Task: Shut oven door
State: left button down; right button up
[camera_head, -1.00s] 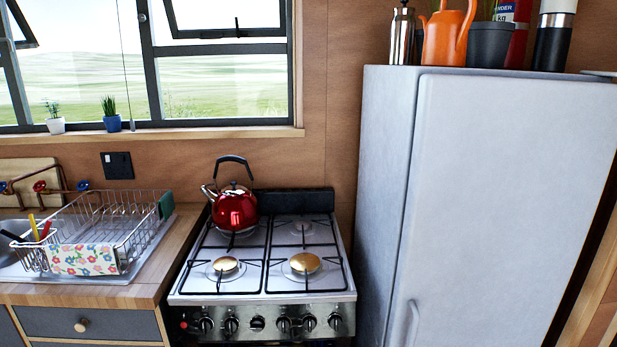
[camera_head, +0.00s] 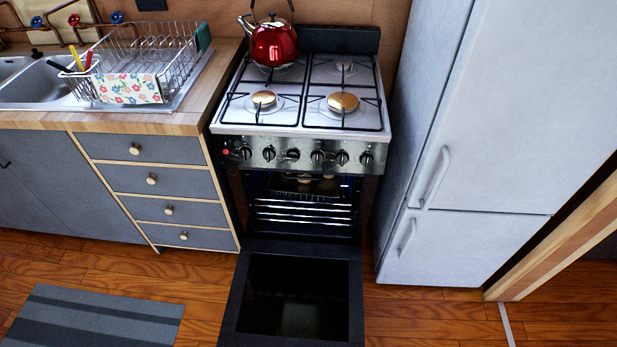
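The oven (camera_head: 300,150) stands between the drawer unit and the fridge. Its door (camera_head: 240,300) is open, folded down and out toward me, with a dark glass panel in a black frame. The dark oven cavity (camera_head: 303,200) shows wire racks and something brownish near the top that I cannot make out. Neither of my grippers is in view, and nothing touches the door.
A red kettle (camera_head: 273,45) sits on the back left burner. A grey fridge (camera_head: 480,110) stands close on the right. Grey drawers (camera_head: 170,180) stand on the left. A striped mat (camera_head: 95,315) lies on the wooden floor, left of the door.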

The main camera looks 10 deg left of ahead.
aim_at(283, 294)
jog(key=k+j+u, duration=0.1)
jog(key=k+j, duration=0.35)
jog(key=k, duration=0.15)
jog(key=k+l, duration=0.25)
